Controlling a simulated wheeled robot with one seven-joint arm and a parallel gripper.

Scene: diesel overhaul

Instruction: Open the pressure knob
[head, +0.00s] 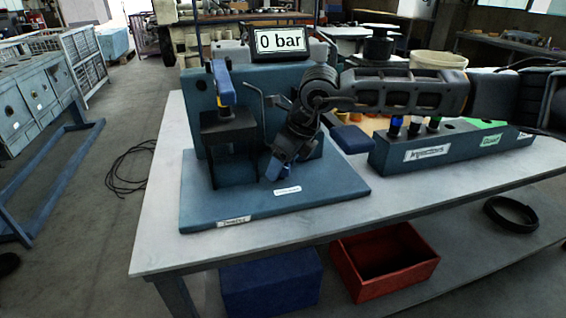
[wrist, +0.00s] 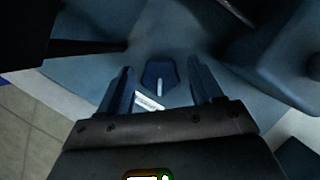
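The pressure knob (wrist: 160,77) is a small dark blue pointed piece with a white line, on the blue base plate of the test stand. In the wrist view it shows between my gripper's (wrist: 161,72) two fingers, with a gap on each side. How far the fingertips are above it I cannot tell. My gripper is open and empty. In the head view my gripper (head: 277,170) points down at the stand's base plate (head: 215,213) and hides the knob.
A blue lever (head: 222,82) tops a dark holder (head: 232,140) left of my gripper, with a bent metal pipe (head: 262,103) between. A labelled injector rack (head: 428,152) stands at right on the white table (head: 160,240). The table's front left is clear.

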